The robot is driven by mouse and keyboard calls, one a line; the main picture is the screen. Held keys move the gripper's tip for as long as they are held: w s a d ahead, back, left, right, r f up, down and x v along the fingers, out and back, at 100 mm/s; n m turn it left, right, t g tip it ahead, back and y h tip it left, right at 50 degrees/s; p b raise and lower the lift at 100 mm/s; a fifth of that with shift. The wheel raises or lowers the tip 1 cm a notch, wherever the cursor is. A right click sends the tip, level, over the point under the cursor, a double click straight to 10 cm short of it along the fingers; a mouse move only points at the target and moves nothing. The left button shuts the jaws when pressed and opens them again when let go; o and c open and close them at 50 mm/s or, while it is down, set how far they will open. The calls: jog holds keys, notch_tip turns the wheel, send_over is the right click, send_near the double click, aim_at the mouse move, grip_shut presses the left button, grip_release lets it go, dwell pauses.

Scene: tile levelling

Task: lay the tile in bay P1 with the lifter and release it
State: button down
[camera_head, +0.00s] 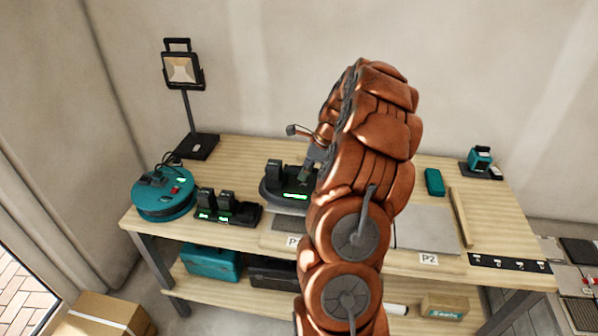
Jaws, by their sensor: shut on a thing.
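The lifter (284,187), a dark round device with a lit green strip, is at the middle of the workbench. My gripper (312,163) is shut on it, mostly hidden behind my copper-coloured arm. A pale grey edge under the lifter looks like the tile (282,208); I cannot tell whether it touches the surface below. Bay P1 (280,232) shows as a grey area behind its partly hidden label, just in front of the lifter. My arm covers its right side. A grey slab (426,229) lies behind the P2 label (428,259).
On the bench (235,150), a teal cable reel (164,195), a charger with batteries (227,208) and a work lamp (183,70) stand left. A teal block (434,182), a wooden strip (461,217) and a teal-black tool (480,160) are right.

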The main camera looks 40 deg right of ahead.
aim_at(318, 170)
jog(key=shift+f+b, duration=1.4)
jog(key=shift+f, duration=2.05)
jog(key=shift+f+p, duration=0.35)
jog(key=shift+f, duration=0.45)
dwell(0.9)
jog(key=c, duration=0.9)
grip_release()
jog(key=shift+f, duration=0.1)
jog(key=v, duration=1.2)
jog(key=shift+a, duration=0.1)
